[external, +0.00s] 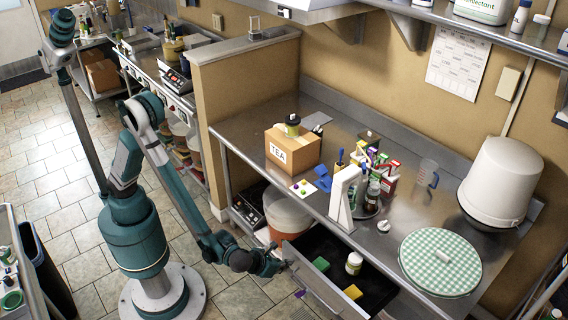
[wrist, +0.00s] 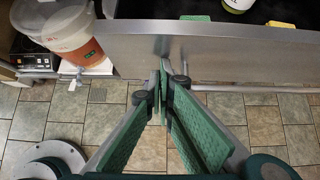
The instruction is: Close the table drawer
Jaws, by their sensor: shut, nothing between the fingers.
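The table drawer is open, pulled out from under the steel table; its metal front panel (external: 314,287) shows at the lower middle of the external view. In the wrist view the drawer front (wrist: 235,57) spans the upper part of the picture. My gripper (external: 284,264) is at the outer side of the drawer front, near its left end. In the wrist view my gripper (wrist: 164,75) is shut and empty, with its fingertips overlapping the panel's lower part. I cannot tell whether they touch it.
Inside the drawer are a green sponge (external: 320,264), a yellow sponge (external: 352,292) and a white jar (external: 354,262). A bucket with orange contents (external: 288,217) stands left of the drawer. The steel table (external: 262,118) holds a cardboard box (external: 294,150) and several small items.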

